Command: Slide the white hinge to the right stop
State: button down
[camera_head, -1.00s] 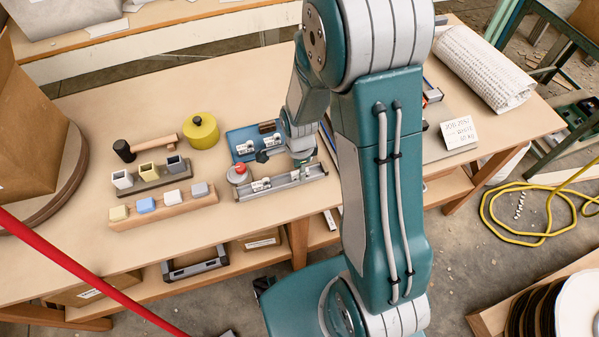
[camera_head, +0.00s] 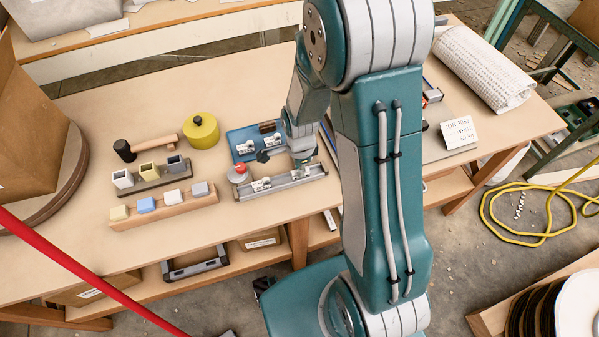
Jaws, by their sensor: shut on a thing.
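A grey metal rail (camera_head: 283,187) lies along the front edge of the workbench. A white hinge piece (camera_head: 261,184) sits on its left half. My gripper (camera_head: 303,163) points down at the right part of the rail, right of that piece. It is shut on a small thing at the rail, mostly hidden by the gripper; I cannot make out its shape. The right end of the rail (camera_head: 322,170) shows just past the gripper. A blue tray (camera_head: 236,136) behind the rail holds more white hinge pieces (camera_head: 246,147).
A red-topped round knob (camera_head: 239,168) stands at the rail's left end. Left of it are a wooden block with coloured pieces (camera_head: 165,207), a rack of cups (camera_head: 151,180), a yellow pot (camera_head: 201,131) and a mallet (camera_head: 150,144). A white card (camera_head: 459,132) stands at right.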

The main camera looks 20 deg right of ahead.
jog(key=shift+s+d+f, duration=0.1)
jog(key=shift+s+d, duration=0.05)
jog(key=shift+d, duration=0.45)
jog(key=shift+s+d+f, duration=0.1)
jog(key=shift+s+d, duration=0.05)
jog(key=shift+d, duration=0.4)
jog(key=c, duration=0.6)
grip_release()
jog(key=shift+w, duration=0.1)
jog(key=shift+r, duration=0.1)
jog(key=shift+c, duration=0.4)
jog(key=shift+w, duration=0.1)
jog(key=shift+r, duration=3.55)
